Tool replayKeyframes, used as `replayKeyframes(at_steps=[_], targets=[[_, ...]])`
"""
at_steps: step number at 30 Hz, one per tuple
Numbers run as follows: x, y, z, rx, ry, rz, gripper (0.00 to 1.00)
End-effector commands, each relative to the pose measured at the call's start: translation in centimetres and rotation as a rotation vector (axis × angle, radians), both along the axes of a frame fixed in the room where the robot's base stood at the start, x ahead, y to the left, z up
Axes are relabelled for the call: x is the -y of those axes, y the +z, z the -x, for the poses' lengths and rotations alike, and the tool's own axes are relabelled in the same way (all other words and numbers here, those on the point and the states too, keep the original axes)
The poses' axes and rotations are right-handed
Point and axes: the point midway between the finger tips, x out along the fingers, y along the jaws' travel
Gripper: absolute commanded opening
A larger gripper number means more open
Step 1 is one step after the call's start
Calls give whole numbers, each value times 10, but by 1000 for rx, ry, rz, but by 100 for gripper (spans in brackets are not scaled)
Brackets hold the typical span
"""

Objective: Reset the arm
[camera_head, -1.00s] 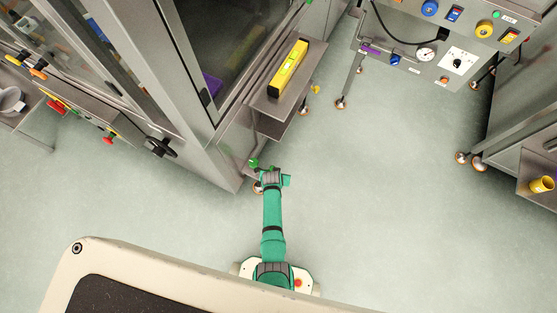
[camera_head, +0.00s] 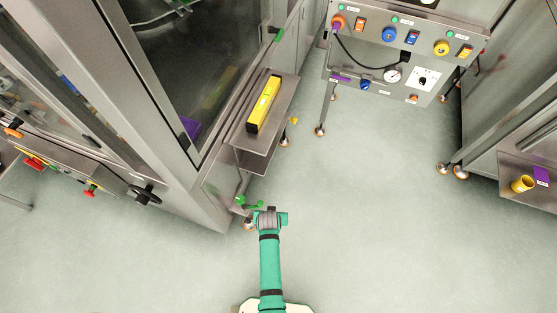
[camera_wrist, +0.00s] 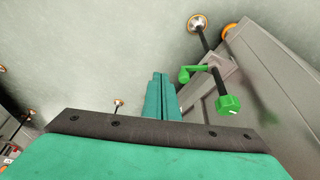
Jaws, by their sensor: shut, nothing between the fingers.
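My arm is teal and reaches up from the bottom middle of the head view. Its wrist end is beside the lower corner of the metal machine (camera_head: 205,205). In the wrist view my gripper (camera_wrist: 160,76) has its two teal fingers together, with nothing between them. A green-handled crank (camera_wrist: 228,104) is to the right of the fingers and apart from them in the picture. The green handle also shows in the head view (camera_head: 241,200), just left of my wrist. The fingers cannot be made out clearly in the head view.
A yellow level-like bar (camera_head: 263,104) lies on the machine's side shelf (camera_head: 248,142). A control panel (camera_head: 410,62) with buttons and a gauge stands at the upper right. A yellow cup (camera_head: 522,184) sits on a shelf at right. The floor (camera_head: 370,230) right of my arm is clear.

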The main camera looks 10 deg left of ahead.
Motion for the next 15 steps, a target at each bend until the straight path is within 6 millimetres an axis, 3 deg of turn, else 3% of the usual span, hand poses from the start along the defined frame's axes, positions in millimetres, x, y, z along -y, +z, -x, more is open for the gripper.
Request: replayKeyframes(at_steps=[5, 8, 15], targets=[[7, 1, 12, 24, -9, -7, 0], [12, 7, 30, 74, -17, -19, 0], [22, 48, 84, 253, -18, -52, 0]])
